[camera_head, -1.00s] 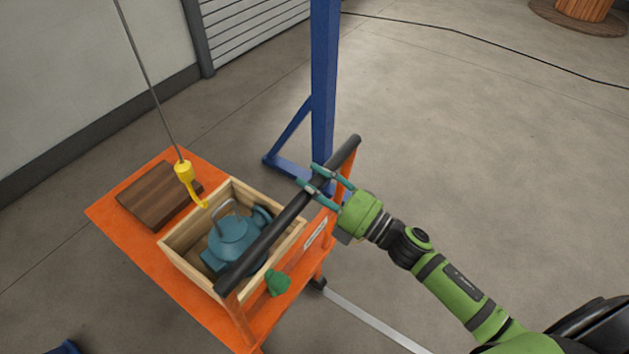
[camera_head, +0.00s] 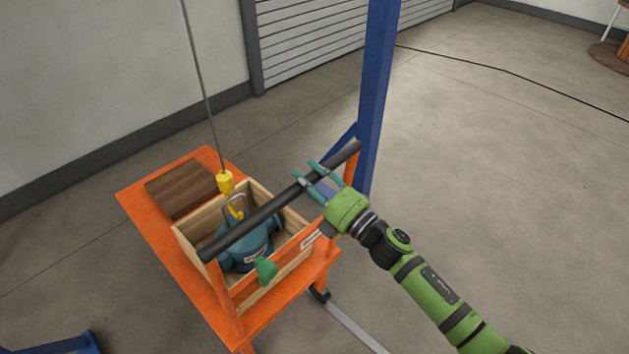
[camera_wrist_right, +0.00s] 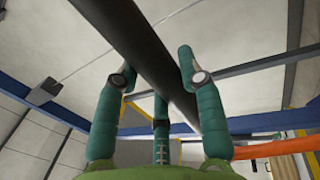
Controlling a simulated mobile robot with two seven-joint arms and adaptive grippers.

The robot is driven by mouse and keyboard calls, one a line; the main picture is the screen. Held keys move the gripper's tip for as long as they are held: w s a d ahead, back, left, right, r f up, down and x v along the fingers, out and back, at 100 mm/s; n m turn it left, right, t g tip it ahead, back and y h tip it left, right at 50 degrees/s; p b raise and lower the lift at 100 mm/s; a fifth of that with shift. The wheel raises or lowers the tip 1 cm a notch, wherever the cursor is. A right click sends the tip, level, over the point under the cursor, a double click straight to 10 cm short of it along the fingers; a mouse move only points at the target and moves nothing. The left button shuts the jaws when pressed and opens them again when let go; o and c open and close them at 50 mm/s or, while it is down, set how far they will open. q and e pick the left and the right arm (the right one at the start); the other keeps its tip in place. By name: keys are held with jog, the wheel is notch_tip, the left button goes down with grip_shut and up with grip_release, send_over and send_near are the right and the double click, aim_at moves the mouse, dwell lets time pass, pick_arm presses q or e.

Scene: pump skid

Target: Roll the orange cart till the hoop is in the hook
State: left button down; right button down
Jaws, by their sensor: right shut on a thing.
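The orange cart (camera_head: 147,222) stands on the floor with a black push bar (camera_head: 258,215) along its near right side. My right gripper (camera_head: 312,176) is closed around this bar, towards its far end. The bar also shows between the fingers in the right wrist view (camera_wrist_right: 150,60). A blue pump (camera_head: 250,252) sits in a wooden crate on the cart, with a grey hoop (camera_head: 226,204) on top. The yellow hook (camera_head: 225,183) hangs from a cable, and its tip overlaps the hoop in the head view. I cannot tell if the tip is through it. My left gripper is out of view.
A wooden block (camera_head: 180,190) lies on the cart beside the crate (camera_head: 290,268). A blue post (camera_head: 376,90) stands just behind the cart's far right corner. Open floor (camera_head: 500,170) lies to the right.

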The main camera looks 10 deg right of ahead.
jog(key=shift+s+d, duration=0.1)
jog(key=shift+s, duration=0.05)
jog(key=c, duration=0.9)
grip_release()
jog(key=shift+o, duration=0.8)
jog(key=shift+w+a, duration=0.2)
jog(key=shift+w, duration=0.1)
jog(key=shift+s, duration=0.1)
jog(key=v, duration=1.2)
